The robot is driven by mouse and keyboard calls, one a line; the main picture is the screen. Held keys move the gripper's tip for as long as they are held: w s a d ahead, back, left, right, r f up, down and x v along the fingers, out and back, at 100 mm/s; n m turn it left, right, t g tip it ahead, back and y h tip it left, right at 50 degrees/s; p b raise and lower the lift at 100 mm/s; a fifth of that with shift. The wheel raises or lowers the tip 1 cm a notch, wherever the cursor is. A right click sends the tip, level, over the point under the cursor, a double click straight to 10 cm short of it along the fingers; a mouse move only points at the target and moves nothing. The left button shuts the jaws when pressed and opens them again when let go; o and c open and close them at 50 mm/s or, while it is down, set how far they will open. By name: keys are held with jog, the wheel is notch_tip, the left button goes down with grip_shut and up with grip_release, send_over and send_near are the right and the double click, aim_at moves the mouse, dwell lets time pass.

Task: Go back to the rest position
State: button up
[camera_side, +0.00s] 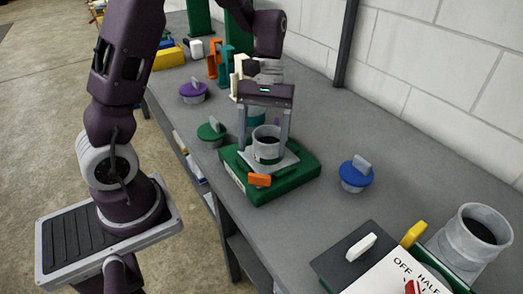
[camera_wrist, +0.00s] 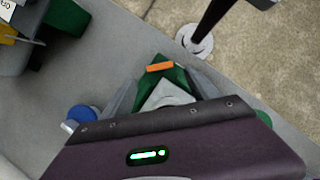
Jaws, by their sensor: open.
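Knobbed lids stand around: green (camera_side: 211,131), purple (camera_side: 193,93), blue (camera_side: 356,176). Orange and teal upright pieces (camera_side: 217,62) stand behind. A wall bounds the grey bench (camera_side: 330,120).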

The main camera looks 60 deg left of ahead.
jog(key=s+d+r+m+t+y, duration=0.3)
jog(key=s+r+m+t, duration=0.5)
jog(key=s+r, duration=0.4)
jog(key=shift+s+d+r+m+t, duration=0.35)
jog(key=shift+s+m, duration=0.25)
jog(key=shift+s, duration=0.55)
